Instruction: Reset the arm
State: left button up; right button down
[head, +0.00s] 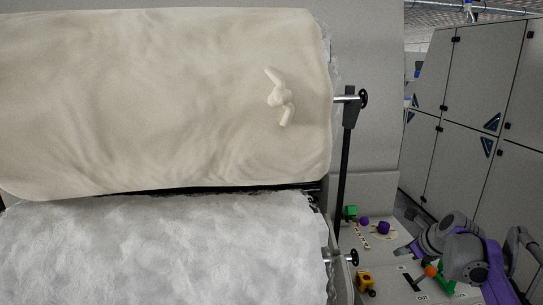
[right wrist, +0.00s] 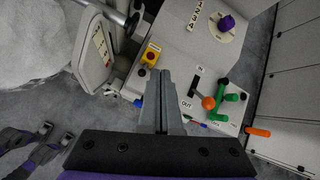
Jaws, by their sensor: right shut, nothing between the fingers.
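My right arm comes in at the lower right of the head view, purple and grey. Its gripper (head: 404,250) points left over the low grey control panel there. In the right wrist view the two fingers of the right gripper (right wrist: 162,102) lie together, with nothing between them. They sit above the panel, beside the yellow box with a red button (right wrist: 150,54). I cannot tell the exact height above the panel. My left gripper does not show in the head view.
A cream fibre sheet (head: 150,100) and a white fibre roll (head: 150,250) fill the left. The panel carries an orange ball lever (right wrist: 208,103), green handles (right wrist: 231,97) and a purple knob (right wrist: 227,23). Grey cabinets (head: 470,110) stand at right.

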jog(key=s+a+f+n+g, duration=0.1)
jog(key=s+a+f+n, duration=0.1)
jog(key=s+a+n, duration=0.6)
jog(key=s+a+f+n+g, duration=0.1)
jog(key=s+a+f+n, duration=0.2)
jog(key=s+a+n, duration=0.45)
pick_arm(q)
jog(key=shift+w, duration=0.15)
pick_arm(e)
jog(key=s+a+f+n, duration=0.1)
jog(key=s+f+n, duration=0.4)
jog(key=s+n, duration=0.2)
jog(key=s+a+f+n+h, duration=0.1)
jog(key=s+f+n, duration=0.4)
jog(key=s, duration=0.6)
jog(key=shift+s+a+f+n+h, duration=0.3)
jog(key=shift+a+n, duration=0.45)
jog(key=shift+n, duration=0.5)
jog(key=c, duration=1.6)
grip_release()
